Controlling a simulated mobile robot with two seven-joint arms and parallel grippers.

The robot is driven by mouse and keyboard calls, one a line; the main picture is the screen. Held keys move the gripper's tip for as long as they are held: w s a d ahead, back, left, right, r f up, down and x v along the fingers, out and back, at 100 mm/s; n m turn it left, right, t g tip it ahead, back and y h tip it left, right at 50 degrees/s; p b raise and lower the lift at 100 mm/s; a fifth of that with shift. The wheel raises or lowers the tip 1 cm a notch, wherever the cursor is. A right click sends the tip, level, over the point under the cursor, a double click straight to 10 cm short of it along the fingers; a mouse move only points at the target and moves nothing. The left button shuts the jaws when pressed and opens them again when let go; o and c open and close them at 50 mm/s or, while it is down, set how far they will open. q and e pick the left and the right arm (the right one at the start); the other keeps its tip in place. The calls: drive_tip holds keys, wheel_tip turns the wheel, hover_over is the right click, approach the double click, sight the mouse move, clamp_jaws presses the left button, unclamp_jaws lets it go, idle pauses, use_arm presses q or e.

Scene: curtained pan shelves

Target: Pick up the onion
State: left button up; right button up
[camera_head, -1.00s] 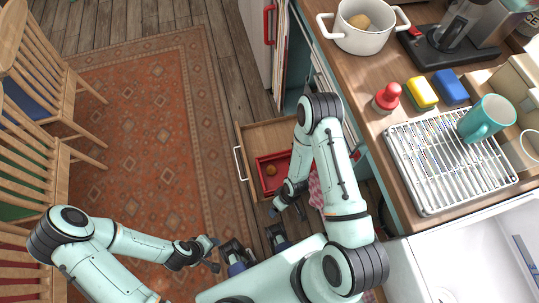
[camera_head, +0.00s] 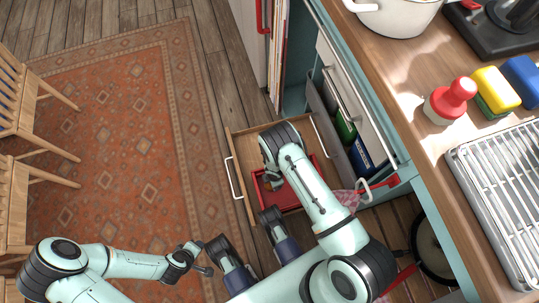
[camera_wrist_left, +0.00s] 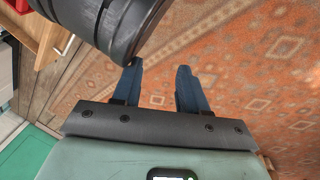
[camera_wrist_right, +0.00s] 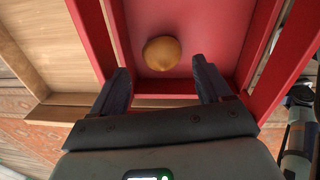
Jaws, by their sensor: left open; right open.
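The onion (camera_wrist_right: 161,53), round and yellow-brown, lies in a red tray (camera_wrist_right: 222,18) in the right wrist view. The red tray sits inside an open wooden drawer (camera_head: 243,146). My right gripper (camera_wrist_right: 160,70) is open, with its fingers pointing into the tray and the onion between and just beyond the fingertips. The onion is not held, and I cannot tell whether a finger touches it. In the head view my right arm hides the onion and most of the gripper. My left gripper (camera_wrist_left: 158,68) is open and empty over the patterned rug.
The rug (camera_head: 120,150) and wooden chairs (camera_head: 30,105) are on the left. The counter (camera_head: 425,130) on the right bears a white pot (camera_head: 398,18), a red-topped brush (camera_head: 450,100), sponges and a metal rack (camera_head: 505,190).

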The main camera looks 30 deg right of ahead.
drive_tip(key=f+b, duration=0.1)
drive_tip(key=f, duration=0.3)
drive_tip(key=f+b, duration=0.1)
drive_tip(key=f, duration=0.1)
drive_tip(key=shift+w+a+f+b, duration=0.2)
drive_tip(key=shift+w+a+b, duration=0.05)
drive_tip(key=shift+a+b, duration=0.1)
drive_tip(key=shift+f, duration=0.2)
use_arm(q)
drive_tip(key=s+f+g, duration=0.2)
drive_tip(key=s+f, duration=0.2)
drive_tip(key=s, duration=0.2)
drive_tip(key=shift+a+f, duration=0.35)
use_arm(e)
drive_tip(key=c, duration=0.9)
